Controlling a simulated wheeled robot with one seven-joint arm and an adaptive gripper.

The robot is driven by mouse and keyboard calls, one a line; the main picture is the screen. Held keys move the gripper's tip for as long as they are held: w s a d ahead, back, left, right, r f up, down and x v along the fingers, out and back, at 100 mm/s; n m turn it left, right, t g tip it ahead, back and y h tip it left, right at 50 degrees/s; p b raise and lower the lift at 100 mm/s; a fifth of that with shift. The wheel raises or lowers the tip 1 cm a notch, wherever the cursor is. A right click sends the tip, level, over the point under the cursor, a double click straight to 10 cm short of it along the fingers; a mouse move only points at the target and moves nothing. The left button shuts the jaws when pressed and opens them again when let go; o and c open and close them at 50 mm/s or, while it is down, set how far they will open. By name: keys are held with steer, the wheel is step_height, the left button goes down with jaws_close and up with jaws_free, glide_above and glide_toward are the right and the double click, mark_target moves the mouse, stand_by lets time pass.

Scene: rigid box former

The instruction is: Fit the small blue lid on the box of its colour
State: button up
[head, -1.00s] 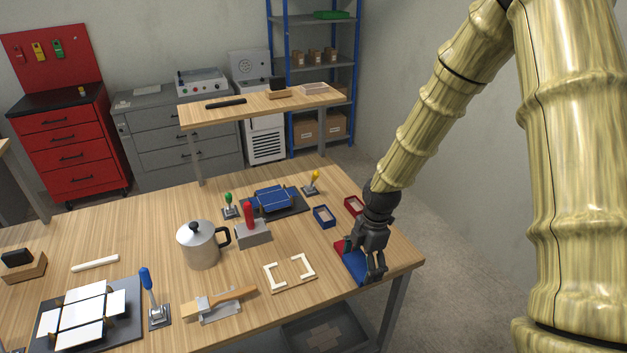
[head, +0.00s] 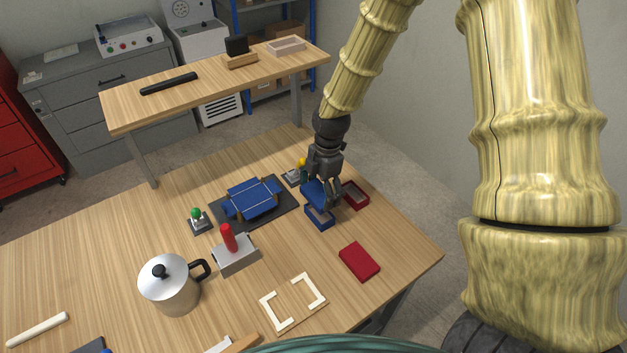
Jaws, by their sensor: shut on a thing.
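My gripper (head: 322,188) is shut on the small blue lid (head: 317,195). It holds the lid over the far part of the small blue box (head: 321,219). The lid looks tilted, and the near part of the box shows open below it. I cannot tell whether lid and box touch. The fingers hide part of the lid. The small red box (head: 356,196) stands open just right of the blue one. The red lid (head: 359,262) lies flat on the table, nearer the front right edge.
A larger blue folded blank (head: 252,198) lies on a dark plate left of the boxes. A yellow-knobbed clamp (head: 294,176) stands close behind the gripper. A red-handled block (head: 235,253), a metal pot (head: 171,285) and a cream corner frame (head: 293,303) stand further left and front.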

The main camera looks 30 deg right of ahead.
steer(key=shift+s+a+f+b, duration=0.1)
steer(key=shift+s+f+b, duration=0.05)
steer(key=shift+s+b, duration=0.2)
steer(key=shift+s+f, duration=0.15)
steer(key=shift+s, duration=0.1)
steer(key=f+b, duration=0.1)
steer(key=w+f+b, duration=0.1)
steer(key=shift+f, duration=0.4)
steer(key=shift+s+f, duration=0.2)
steer(key=shift+s, duration=0.15)
steer(key=shift+w+f, duration=0.1)
steer(key=shift+w, duration=0.1)
steer(key=shift+f+b, duration=0.55)
steer(key=shift+f, duration=0.95)
stand_by(2.1)
